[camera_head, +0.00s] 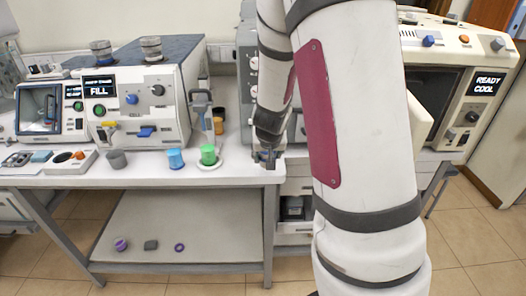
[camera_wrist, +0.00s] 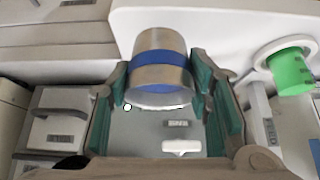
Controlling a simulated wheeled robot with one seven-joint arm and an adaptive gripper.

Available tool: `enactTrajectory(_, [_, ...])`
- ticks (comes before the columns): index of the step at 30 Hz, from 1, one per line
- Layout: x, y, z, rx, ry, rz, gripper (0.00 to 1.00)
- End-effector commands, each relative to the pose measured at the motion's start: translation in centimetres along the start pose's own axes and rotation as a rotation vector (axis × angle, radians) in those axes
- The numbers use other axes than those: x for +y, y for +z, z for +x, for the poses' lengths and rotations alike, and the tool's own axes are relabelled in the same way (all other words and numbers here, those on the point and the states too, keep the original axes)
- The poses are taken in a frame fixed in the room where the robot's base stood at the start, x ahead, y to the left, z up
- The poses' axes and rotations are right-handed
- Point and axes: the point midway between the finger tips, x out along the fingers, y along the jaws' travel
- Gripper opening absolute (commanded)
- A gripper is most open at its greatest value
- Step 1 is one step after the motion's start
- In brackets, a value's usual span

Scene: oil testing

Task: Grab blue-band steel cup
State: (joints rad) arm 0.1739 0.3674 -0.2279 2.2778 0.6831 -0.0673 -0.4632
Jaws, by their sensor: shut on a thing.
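The steel cup with a blue band (camera_wrist: 160,48) is in the middle of the wrist view, between the green-padded fingers of my gripper (camera_wrist: 160,76). My gripper is shut on the cup, with one finger on each side. In the head view my gripper (camera_head: 267,157) is at the right end of the white table. There the cup is mostly hidden by the gripper and cannot be made out clearly. Whether the cup touches a surface cannot be told.
A green cup (camera_head: 208,155) stands on a white base on the table (camera_head: 235,170); it also shows in the wrist view (camera_wrist: 291,71). A blue cup (camera_head: 175,159) and a grey cup (camera_head: 117,160) stand further left. A machine reading FILL (camera_head: 140,105) is behind them.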

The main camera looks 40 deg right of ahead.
Motion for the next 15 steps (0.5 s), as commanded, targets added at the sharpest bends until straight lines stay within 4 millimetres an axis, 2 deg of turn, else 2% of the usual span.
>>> enactTrajectory(15, [3.6, 6.2, -5.1, 0.001, 0.001, 0.001, 0.13])
